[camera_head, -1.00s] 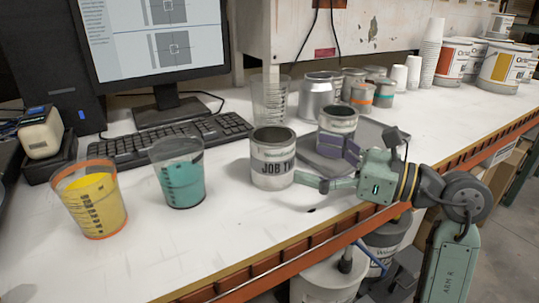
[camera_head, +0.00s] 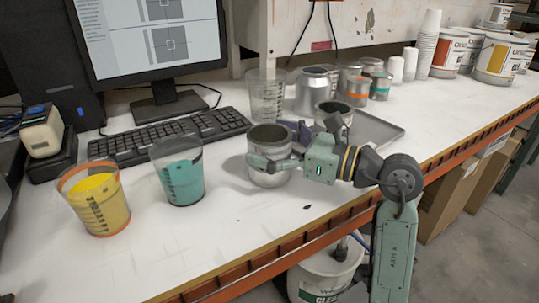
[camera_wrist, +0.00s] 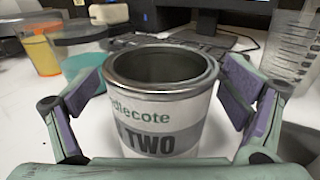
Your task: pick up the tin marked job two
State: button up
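The tin (camera_head: 270,182) is open-topped and silver-rimmed with a white label. It stands upright on the bench. In the wrist view the tin (camera_wrist: 160,110) shows "TWO" on a grey band. My gripper (camera_head: 274,145) is around it, one finger on the near side and the purple-padded other behind. In the wrist view my gripper (camera_wrist: 162,85) has a finger on each side of the tin, with visible gaps. It is open. In the head view the near finger hides most of the label.
Another open tin (camera_head: 334,108) stands just behind my gripper at the grey tray (camera_head: 378,130). A teal cup (camera_head: 180,180) and a yellow cup (camera_head: 97,205) stand to the left. A clear cup (camera_head: 267,95) and keyboard (camera_head: 170,137) are behind. The bench front is clear.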

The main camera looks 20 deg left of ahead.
jog(key=c, duration=1.1)
jog(key=shift+r, duration=0.2)
jog(key=shift+c, duration=0.2)
jog(key=shift+r, duration=0.55)
jog(key=shift+r+b, duration=0.55)
jog(key=shift+r, duration=0.4)
jog(key=s+d+r+b, duration=0.1)
jog(key=s+d+b, duration=0.1)
jog(key=s, duration=1.3)
jog(key=shift+s+d+r+b, duration=0.3)
jog(key=shift+s+r+b, duration=0.1)
jog(key=shift+b, duration=0.3)
